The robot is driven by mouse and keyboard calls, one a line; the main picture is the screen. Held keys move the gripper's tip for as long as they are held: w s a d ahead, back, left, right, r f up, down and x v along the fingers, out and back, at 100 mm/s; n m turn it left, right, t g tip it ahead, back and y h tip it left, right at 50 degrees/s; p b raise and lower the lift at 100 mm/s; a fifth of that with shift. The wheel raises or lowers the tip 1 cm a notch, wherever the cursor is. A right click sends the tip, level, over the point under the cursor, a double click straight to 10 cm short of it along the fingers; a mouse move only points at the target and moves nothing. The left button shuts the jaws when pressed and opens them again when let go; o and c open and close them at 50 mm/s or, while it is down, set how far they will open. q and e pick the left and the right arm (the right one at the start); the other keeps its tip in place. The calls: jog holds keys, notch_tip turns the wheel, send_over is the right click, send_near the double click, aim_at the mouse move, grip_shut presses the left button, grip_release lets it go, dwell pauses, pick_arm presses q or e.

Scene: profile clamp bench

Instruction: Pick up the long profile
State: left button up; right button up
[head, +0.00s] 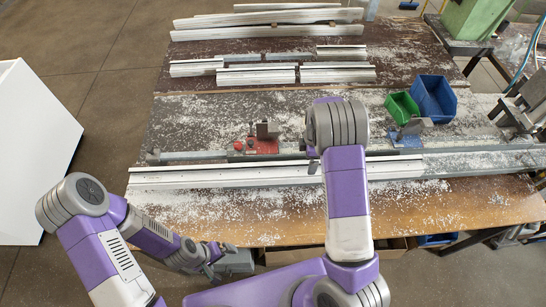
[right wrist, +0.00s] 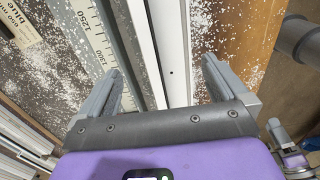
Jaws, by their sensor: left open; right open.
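The long profile (head: 230,177) is a white bar lying left to right along the front of the bench, beside a measuring rail. My right arm crosses over it and hides part of it. In the right wrist view the profile (right wrist: 170,45) runs between the two fingers of my right gripper (right wrist: 163,82), which is open. The fingers are on either side of it; I cannot tell how far above it they are. In the head view the right gripper is mostly hidden behind its own arm. My left gripper (head: 216,258) is open and empty, low in front of the bench's front edge.
A red clamp (head: 262,144) and a blue clamp (head: 405,136) stand behind the profile. A green bin (head: 401,107) and a blue bin (head: 434,98) are at the right. Several other profiles (head: 270,30) lie at the back. White chips cover the bench.

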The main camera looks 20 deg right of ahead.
jog(key=shift+f, duration=0.2)
jog(key=shift+s+f, duration=0.2)
jog(key=shift+f, duration=0.1)
jog(key=shift+s+f+p, duration=0.2)
jog(key=shift+f+p, duration=0.2)
jog(key=shift+f, duration=1.15)
jog(key=shift+s+f+p, duration=0.15)
jog(key=shift+f+p, duration=0.2)
jog(key=shift+f, duration=1.15)
grip_shut()
jog(key=shift+w+r, duration=0.1)
